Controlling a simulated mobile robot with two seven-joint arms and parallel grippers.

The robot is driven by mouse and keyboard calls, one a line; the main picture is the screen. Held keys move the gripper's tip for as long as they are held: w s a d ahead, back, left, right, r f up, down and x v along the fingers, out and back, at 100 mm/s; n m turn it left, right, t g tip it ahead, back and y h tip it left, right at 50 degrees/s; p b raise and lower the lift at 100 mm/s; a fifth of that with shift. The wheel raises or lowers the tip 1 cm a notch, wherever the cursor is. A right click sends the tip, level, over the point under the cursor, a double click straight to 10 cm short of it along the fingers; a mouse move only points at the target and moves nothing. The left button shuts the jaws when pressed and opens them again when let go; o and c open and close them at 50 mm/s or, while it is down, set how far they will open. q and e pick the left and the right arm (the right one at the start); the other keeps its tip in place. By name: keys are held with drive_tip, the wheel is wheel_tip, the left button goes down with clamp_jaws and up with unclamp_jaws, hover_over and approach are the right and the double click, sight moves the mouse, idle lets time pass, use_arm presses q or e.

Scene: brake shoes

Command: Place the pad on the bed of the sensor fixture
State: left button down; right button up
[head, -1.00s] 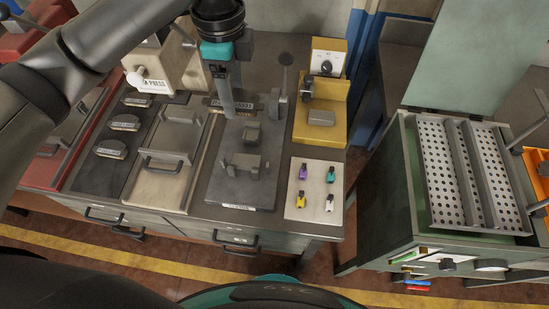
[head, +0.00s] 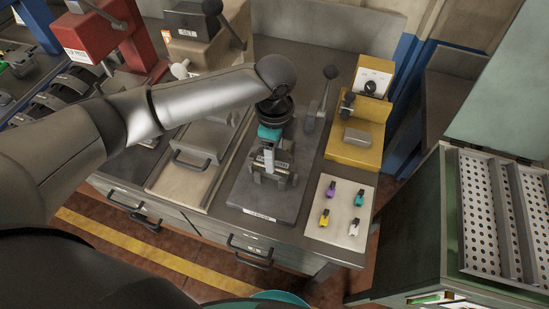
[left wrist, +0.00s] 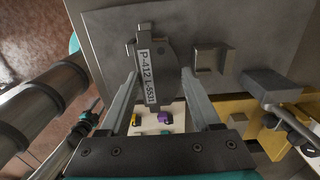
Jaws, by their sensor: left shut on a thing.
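My left gripper (head: 269,158) is over the sensor fixture, whose dark base plate (head: 250,193) has a label on its front edge. In the left wrist view my left gripper (left wrist: 160,84) is shut on the pad (left wrist: 170,58), a dark rounded piece with a white label strip reading roughly P-412. In the head view the gripper hides most of the pad and the fixture's bed. I cannot tell whether the pad touches the bed. A fixture bracket (left wrist: 212,66) shows beside the pad. My right gripper is not in view.
A lever (head: 321,98) stands behind the fixture's right side. A yellow stand (head: 363,132) with a dial is to the right. A white board (head: 340,213) with several coloured markers lies in front of it. A tray with handles (head: 195,165) is to the left.

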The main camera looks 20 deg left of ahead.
use_arm(q)
drive_tip(key=shift+f, duration=1.35)
drive_tip(key=shift+f, duration=0.1)
drive_tip(key=shift+c, duration=0.5)
unclamp_jaws()
wheel_tip(320, 180, up, 12)
drive_tip(key=p, duration=0.1)
